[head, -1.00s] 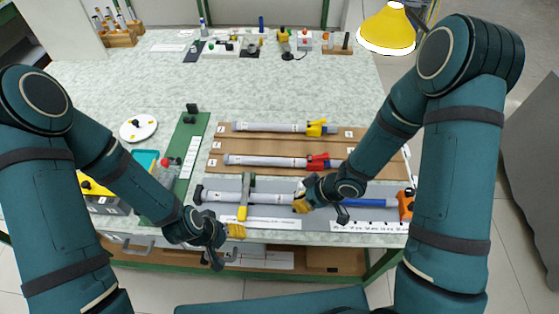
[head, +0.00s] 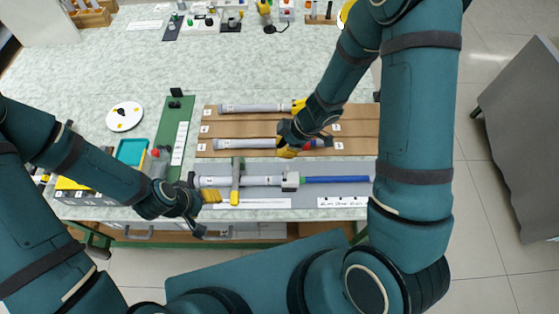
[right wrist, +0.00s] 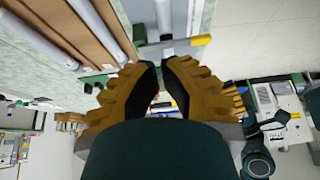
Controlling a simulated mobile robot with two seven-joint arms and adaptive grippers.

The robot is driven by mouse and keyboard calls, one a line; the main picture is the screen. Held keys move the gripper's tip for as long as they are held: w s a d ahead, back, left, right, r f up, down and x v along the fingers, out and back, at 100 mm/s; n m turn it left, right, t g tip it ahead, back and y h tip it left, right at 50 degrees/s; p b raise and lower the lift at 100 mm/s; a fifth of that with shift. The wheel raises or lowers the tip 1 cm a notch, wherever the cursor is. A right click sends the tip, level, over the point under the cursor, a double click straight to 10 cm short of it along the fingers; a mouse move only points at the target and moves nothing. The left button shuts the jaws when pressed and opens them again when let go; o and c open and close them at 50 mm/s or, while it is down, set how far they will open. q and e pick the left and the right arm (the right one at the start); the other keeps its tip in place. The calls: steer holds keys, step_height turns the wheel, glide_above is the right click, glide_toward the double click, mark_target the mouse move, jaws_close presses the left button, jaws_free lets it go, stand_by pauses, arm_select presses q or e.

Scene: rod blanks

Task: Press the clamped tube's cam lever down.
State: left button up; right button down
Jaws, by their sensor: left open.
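The clamped tube (head: 263,181) lies in the front grey fixture, a pale grey tube with a light collar (head: 291,181) and a blue rod (head: 335,180) out of its right end. An olive clamp bar (head: 236,178) crosses it. I cannot clearly make out a lever at the collar. My right gripper (head: 286,151) is above the middle rack tube (head: 245,144), by its red lever (head: 311,144), behind the clamped tube. Its fingers (right wrist: 160,66) look apart, with nothing seen between them. My left gripper (head: 206,196) is open at the fixture's left front, left of the clamp bar.
A back tube (head: 252,108) with a yellow lever (head: 298,105) lies on the brown rack (head: 350,125). A green strip (head: 175,130), teal tray (head: 132,151) and white disc (head: 125,116) are at left.

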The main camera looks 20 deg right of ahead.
mark_target(286, 173)
steer(key=b+x, duration=0.4)
steer(key=x, duration=0.6)
steer(key=shift+a+f, duration=0.1)
steer(key=shift+f, duration=0.25)
steer(key=d, duration=0.1)
steer(key=s+d, duration=0.1)
steer(key=d, duration=0.1)
steer(key=shift+d+r, duration=0.1)
steer(key=shift+d, duration=0.35)
